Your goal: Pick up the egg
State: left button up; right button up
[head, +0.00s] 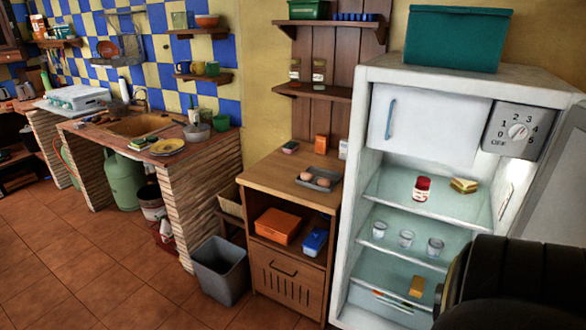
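Two brownish eggs lie in a small grey tray (303,187) on top of the wooden cabinet, in the middle of the head view. One egg (306,176) is on the left and the other egg (323,182) is just to its right. Neither of my grippers shows in this view. A large dark rounded shape at the lower right looks like part of my arm; no fingers show on it.
The wooden cabinet (262,181) stands left of an open fridge (385,73). Small boxes stand behind the tray. A grey bin (221,272) stands on the floor left of the cabinet. Tiled floor (110,270) is clear at the lower left.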

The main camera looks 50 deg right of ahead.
aim_at(324, 182)
jog(key=i, duration=1.6)
jog(key=z, duration=2.05)
jog(key=i, duration=0.75)
